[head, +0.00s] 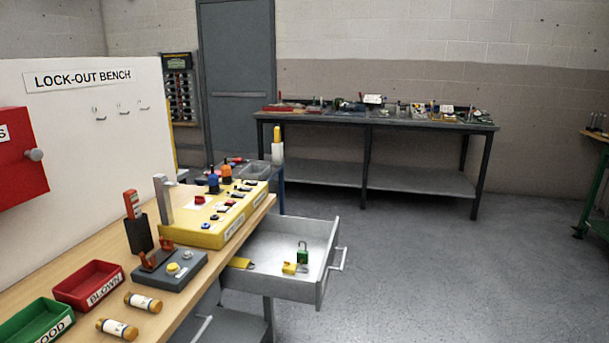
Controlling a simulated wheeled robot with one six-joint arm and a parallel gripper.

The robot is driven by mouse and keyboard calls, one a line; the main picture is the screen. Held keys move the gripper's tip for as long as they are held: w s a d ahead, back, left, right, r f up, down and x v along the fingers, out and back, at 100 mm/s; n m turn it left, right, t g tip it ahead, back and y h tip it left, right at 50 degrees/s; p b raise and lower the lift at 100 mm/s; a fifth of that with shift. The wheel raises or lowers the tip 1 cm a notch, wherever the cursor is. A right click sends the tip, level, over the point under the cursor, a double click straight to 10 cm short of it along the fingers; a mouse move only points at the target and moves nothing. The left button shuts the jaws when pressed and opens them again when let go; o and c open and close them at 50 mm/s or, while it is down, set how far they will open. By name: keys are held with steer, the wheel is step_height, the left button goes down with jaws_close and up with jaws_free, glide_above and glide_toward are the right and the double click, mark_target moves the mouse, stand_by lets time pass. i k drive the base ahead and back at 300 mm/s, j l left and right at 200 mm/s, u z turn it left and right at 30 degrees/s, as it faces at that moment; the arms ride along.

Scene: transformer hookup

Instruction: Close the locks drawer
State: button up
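The locks drawer (291,288) stands pulled out from under the right end of the wooden bench (186,289). Its white handle (339,259) is on the front panel, facing right. Inside lie a green padlock (302,257), a yellow padlock (290,268) and another yellow item (241,263) near the bench edge. My gripper is not in view.
On the bench are a yellow control box (215,228), a grey switch box (167,271), a red tray (88,287), a green tray (37,324) and two fuses. A red cabinet (18,160) is at left. The floor (430,270) right of the drawer is clear.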

mark_target(275, 239)
steer(key=i, duration=0.1)
steer(key=k+l+u, duration=0.1)
steer(key=l, duration=0.15)
steer(key=i, duration=1.05)
